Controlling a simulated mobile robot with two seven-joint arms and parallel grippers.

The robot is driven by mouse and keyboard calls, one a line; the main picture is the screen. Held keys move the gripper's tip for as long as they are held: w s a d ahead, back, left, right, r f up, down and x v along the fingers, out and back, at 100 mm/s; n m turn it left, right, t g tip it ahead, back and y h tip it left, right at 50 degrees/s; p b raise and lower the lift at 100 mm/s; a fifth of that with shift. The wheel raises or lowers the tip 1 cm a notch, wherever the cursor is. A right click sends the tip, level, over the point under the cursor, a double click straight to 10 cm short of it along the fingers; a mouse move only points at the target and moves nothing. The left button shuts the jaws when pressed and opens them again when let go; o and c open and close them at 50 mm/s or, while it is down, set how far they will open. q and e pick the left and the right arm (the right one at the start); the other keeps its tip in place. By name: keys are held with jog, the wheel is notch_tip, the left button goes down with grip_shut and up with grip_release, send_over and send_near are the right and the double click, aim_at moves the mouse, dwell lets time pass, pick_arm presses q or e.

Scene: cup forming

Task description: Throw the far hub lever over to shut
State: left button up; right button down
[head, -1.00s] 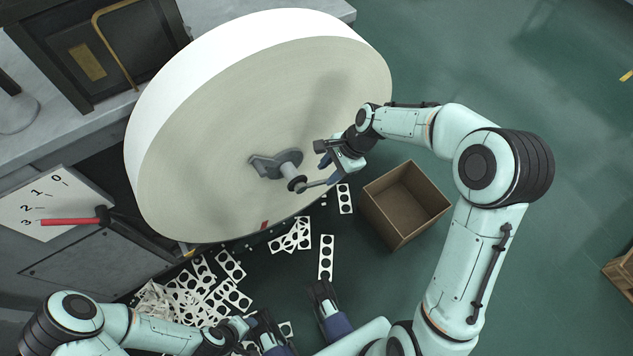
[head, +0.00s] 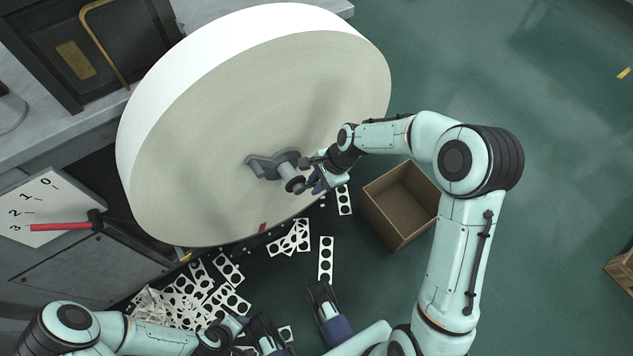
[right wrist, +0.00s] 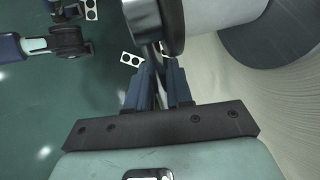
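The hub (head: 288,168) stands out from the pale face of the big white roll, with a grey bracket behind it and a dark round end. In the right wrist view the hub's dark end (right wrist: 172,22) is right ahead of my right gripper. The thin metal hub lever (right wrist: 152,52) runs from the hub's end back between the two blue fingers. My right gripper (head: 317,182) is beside the hub; its fingers (right wrist: 158,85) are close together around the lever, but I cannot tell whether they press on it. My left gripper (head: 237,326) is low in the head view, its finger gap unclear.
The big roll (head: 220,130) fills the middle. A red lever (head: 60,227) points at a numbered plate (head: 40,205) on the left. An open cardboard box (head: 400,205) stands right of the hub, under my right forearm. Punched white strips (head: 200,290) litter the floor.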

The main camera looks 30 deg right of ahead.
jog(key=shift+f+y, duration=0.15)
jog(key=shift+y, duration=0.15)
jog(key=shift+a+f+y, duration=0.15)
jog(key=shift+f+y, duration=0.1)
jog(key=shift+y, duration=0.25)
pick_arm(q)
jog(key=shift+t+y, duration=0.3)
jog(key=shift+t, duration=0.3)
jog(key=shift+w+a+f+b, duration=0.4)
jog(key=shift+w+f+b, duration=0.15)
jog(key=shift+w+f, duration=0.1)
jog(key=shift+w+a+f+b, duration=0.4)
jog(key=shift+w+f+b, duration=0.1)
jog(key=shift+w+f, duration=0.1)
jog(key=shift+w+a+f+b, duration=0.4)
jog(key=shift+w+f+b, duration=0.15)
jog(key=shift+w+f, duration=0.1)
pick_arm(e)
jog(key=a+f+m+t+y, duration=0.1)
jog(key=a+m+y, duration=0.2)
jog(key=a+y, duration=0.5)
jog(key=shift+s+f+y, duration=0.25)
jog(key=shift+s+y, duration=0.05)
jog(key=shift+y, duration=3.8)
jog(key=shift+a, duration=0.15)
jog(key=c, duration=1.1)
grip_release()
jog(key=shift+c, duration=0.2)
